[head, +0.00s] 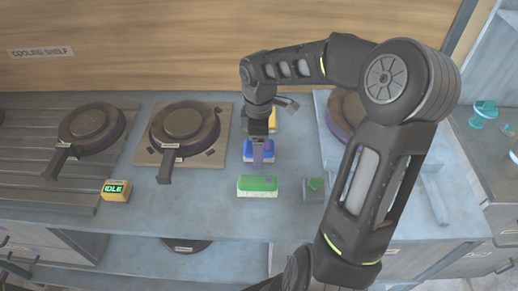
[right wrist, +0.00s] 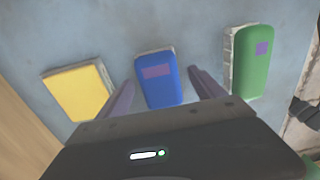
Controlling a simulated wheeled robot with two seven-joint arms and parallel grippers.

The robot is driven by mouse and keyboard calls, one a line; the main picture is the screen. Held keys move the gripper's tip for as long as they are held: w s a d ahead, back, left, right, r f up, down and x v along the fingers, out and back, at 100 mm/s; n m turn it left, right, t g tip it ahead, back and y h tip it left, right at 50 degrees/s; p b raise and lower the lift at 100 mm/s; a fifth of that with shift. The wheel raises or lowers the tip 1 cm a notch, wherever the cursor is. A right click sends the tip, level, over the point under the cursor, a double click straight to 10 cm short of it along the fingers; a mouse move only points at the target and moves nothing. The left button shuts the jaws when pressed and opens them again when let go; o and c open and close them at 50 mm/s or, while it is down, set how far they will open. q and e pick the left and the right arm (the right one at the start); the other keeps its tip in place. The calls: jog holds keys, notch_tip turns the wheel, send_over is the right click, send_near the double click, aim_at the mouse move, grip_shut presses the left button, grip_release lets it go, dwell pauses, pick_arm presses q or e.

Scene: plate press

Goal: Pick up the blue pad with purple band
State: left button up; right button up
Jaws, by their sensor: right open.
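The blue pad with a purple band (head: 250,155) lies on the counter between the yellow pad and the green pad. In the right wrist view the blue pad (right wrist: 160,84) sits between the two fingers, with its purple band at the far end. My right gripper (head: 262,150) is over the blue pad and hides part of it. In the right wrist view the right gripper (right wrist: 160,88) is open, with one finger on either side of the pad's near part. I cannot tell how high the fingertips are above the counter. My left gripper is not in view.
The yellow pad (right wrist: 78,92) lies left of the blue pad in the wrist view, the green pad (right wrist: 252,62) right. A press (head: 184,124) and another round press (head: 90,127) stand to the left.

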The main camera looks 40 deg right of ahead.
jog(key=c, duration=1.5)
jog(key=shift+o, duration=0.2)
jog(key=shift+r, duration=0.1)
notch_tip(320, 180, up, 10)
jog(key=shift+f, duration=0.1)
jog(key=o, duration=0.8)
jog(key=c, duration=0.6)
